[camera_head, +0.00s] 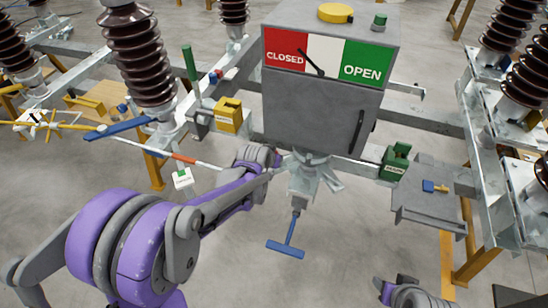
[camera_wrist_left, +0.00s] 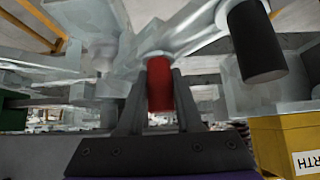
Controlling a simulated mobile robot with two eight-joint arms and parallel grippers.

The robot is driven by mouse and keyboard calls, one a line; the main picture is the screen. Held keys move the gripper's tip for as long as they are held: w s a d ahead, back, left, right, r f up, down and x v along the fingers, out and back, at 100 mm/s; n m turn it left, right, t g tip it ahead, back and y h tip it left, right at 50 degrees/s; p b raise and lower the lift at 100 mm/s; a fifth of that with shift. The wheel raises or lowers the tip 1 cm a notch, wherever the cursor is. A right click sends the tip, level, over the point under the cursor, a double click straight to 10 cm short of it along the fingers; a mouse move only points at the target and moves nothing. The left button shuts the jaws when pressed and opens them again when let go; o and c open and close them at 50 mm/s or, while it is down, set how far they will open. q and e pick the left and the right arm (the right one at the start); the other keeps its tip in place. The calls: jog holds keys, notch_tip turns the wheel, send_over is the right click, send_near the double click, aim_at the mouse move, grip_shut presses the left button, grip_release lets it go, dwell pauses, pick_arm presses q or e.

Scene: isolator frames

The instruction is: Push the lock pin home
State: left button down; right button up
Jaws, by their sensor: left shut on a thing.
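The lock pin appears to be the red cylinder (camera_wrist_left: 160,84) in the left wrist view, standing between my left fingers under a pale metal bracket (camera_wrist_left: 170,35). My left gripper (camera_wrist_left: 159,100) is shut on it. How deep the pin sits in the bracket cannot be told. In the head view my left wrist (camera_head: 258,157) reaches under the lower left of the grey cabinet (camera_head: 318,112). The fingers and the red pin are hidden there. Only a part of my right arm (camera_head: 408,293) shows at the bottom edge, without its jaws.
A yellow box (camera_head: 228,116) is left of the cabinet and a green box (camera_head: 395,163) right of it. A blue T-handle (camera_head: 286,248) hangs below. A black cylinder (camera_wrist_left: 256,42) is near the pin. The cabinet pointer (camera_head: 312,63) lies over the white field, tilted towards CLOSED.

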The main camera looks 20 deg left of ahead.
pick_arm(q)
jog(key=c, duration=0.5)
grip_release()
jog(key=shift+r, duration=0.1)
jog(key=v, duration=1)
jog(key=shift+s+r+p, duration=0.25)
jog(key=shift+p, duration=0.2)
